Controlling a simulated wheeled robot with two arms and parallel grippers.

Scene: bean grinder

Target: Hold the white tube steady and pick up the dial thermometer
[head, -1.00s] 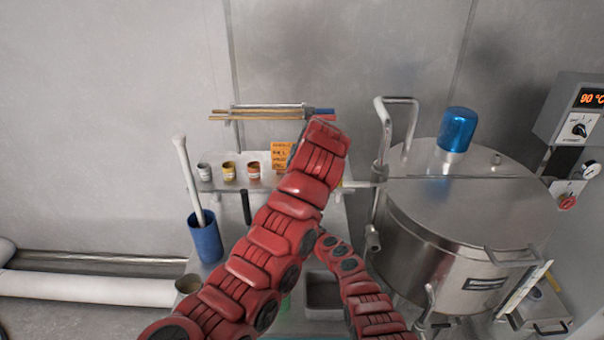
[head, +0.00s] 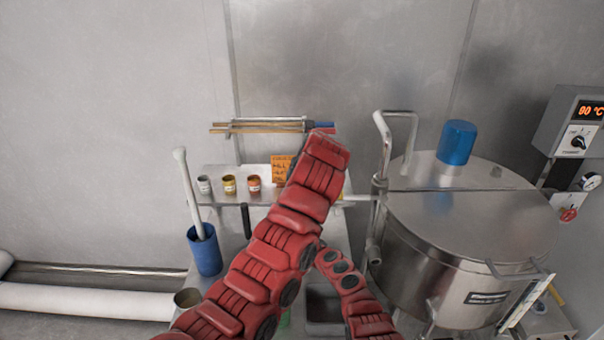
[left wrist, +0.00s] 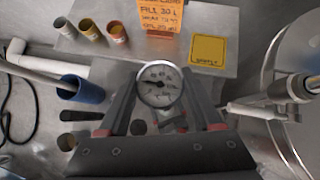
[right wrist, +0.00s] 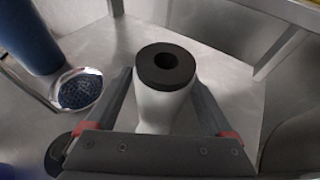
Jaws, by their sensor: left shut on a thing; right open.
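The dial thermometer (left wrist: 160,84) has a round white face and a metal rim. In the left wrist view it sits between the fingers of my left gripper (left wrist: 160,98), which is shut on it. The white tube (right wrist: 158,108) has a black ring-shaped end (right wrist: 165,66) facing the camera. In the right wrist view it stands between the fingers of my right gripper (right wrist: 163,85), which is open, with a finger on each side. Whether the fingers touch it I cannot tell. In the head view my left arm hides both objects and both grippers.
A steel tank (head: 465,255) with a blue cap (head: 457,143) stands at right. A blue container (head: 205,252) holds a long white-handled tool. Several small pots (head: 229,185) and an orange note (head: 282,170) are on the shelf. A yellow note (left wrist: 208,50) lies past the thermometer.

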